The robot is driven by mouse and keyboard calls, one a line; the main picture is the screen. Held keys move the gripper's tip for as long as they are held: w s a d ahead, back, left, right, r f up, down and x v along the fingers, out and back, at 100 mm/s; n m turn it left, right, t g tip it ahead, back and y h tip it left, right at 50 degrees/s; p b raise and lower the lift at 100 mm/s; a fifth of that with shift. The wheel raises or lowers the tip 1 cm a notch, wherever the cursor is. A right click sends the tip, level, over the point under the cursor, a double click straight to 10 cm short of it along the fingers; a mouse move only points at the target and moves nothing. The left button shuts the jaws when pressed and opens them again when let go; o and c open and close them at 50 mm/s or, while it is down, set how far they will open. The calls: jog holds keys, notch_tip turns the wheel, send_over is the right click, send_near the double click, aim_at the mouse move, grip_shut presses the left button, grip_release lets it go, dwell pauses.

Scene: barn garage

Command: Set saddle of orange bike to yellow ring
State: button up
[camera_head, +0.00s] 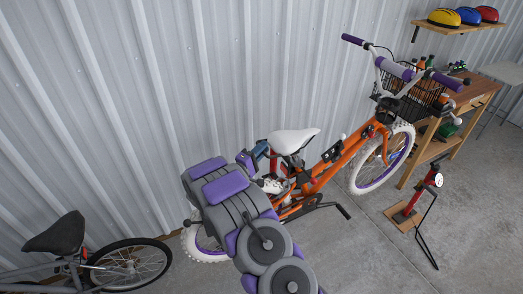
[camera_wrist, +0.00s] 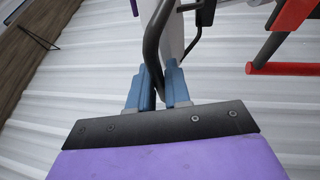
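The orange bike (camera_head: 343,157) stands by the metal wall, facing right, with a white saddle (camera_head: 293,140). My gripper (camera_head: 262,150) is close to the saddle's left side, around the height of the saddle and its post. In the wrist view, my gripper's two blue fingers (camera_wrist: 159,80) are a narrow gap apart. A dark curved bar (camera_wrist: 152,45) runs down into that gap; whether the fingers press on it is unclear. A pale tube (camera_wrist: 175,35) is just beyond. The seat post is largely hidden, and I cannot make out a yellow ring.
A grey bike with a black saddle (camera_head: 57,234) stands at lower left. A red floor pump (camera_head: 411,205) is at right. A wooden workbench (camera_head: 463,97) and a shelf with helmets (camera_head: 442,17) are behind. A red bar (camera_wrist: 285,69) shows at right in the wrist view.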

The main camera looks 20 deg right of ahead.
jog(key=shift+f, duration=0.1)
grip_shut()
jog(key=r, duration=0.1)
jog(key=a+r, duration=0.1)
jog(key=r, duration=0.3)
jog(key=shift+a, duration=0.3)
jog(key=o, duration=0.5)
grip_release()
jog(key=shift+f, duration=0.15)
jog(key=shift+o, duration=0.2)
jog(key=p+v, duration=0.1)
jog(key=v, duration=1.6)
jog(key=shift+a+f, duration=0.2)
jog(key=shift+a, duration=0.1)
